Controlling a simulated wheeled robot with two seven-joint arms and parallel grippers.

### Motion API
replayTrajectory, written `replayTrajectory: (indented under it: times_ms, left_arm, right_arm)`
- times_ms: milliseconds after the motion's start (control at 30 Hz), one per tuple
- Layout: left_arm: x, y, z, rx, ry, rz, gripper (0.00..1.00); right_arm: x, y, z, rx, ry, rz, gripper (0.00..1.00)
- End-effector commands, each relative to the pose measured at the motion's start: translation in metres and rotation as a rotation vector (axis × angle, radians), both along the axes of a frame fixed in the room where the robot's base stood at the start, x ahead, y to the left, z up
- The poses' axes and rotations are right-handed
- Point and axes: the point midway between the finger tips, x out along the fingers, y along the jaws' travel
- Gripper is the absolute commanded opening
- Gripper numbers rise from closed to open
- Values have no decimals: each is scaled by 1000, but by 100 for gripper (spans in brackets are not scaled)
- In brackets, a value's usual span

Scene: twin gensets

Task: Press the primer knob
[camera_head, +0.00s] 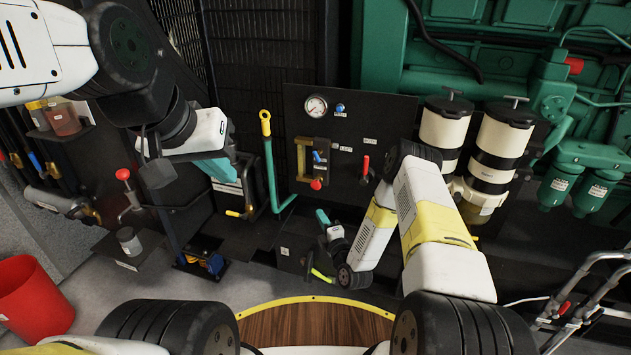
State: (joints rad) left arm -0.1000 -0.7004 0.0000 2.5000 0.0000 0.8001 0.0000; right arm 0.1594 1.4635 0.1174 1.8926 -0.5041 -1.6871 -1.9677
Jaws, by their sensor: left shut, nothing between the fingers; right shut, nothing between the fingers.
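I cannot tell for sure which part is the primer knob. Dark T-shaped knobs top the two white-and-black filter canisters, one on the left canister (449,93) and one on the right canister (515,99). A small blue knob (339,107) sits beside the gauge on the black panel. My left gripper (222,168), with a teal part, is at the left of that panel, near a black labelled box. My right gripper (323,217) is low in front of the panel, apart from the canisters. Both are shut and hold nothing. My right arm partly hides the left canister.
The panel (340,145) carries a gauge (316,106), a brass frame with a red knob (316,184) and a red lever (365,164). A teal pipe with a yellow top (268,150) rises left of it. A red bin (33,300) stands lower left.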

Motion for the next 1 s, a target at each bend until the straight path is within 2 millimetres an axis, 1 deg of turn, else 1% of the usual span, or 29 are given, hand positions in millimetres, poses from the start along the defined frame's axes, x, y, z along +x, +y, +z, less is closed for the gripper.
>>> replayTrajectory:
  times_ms: [167,533,600,700,800,1000]
  left_arm:
    - [0,0,0,0,0,0,0]
    - [0,0,0,0,0,0,0]
    - [0,0,0,0,0,0,0]
    - [0,0,0,0,0,0,0]
    - [0,0,0,0,0,0,0]
    - [0,0,0,0,0,0,0]
  right_arm:
    - [21,7,2,1,-4,-2,0]
    - [93,34,5,1,-3,-3,0]
    - [104,27,5,0,-2,-4,0]
    - [116,22,6,1,-1,-3,0]
    - [123,19,6,1,-1,-1,0]
    - [128,18,6,1,0,0,0]
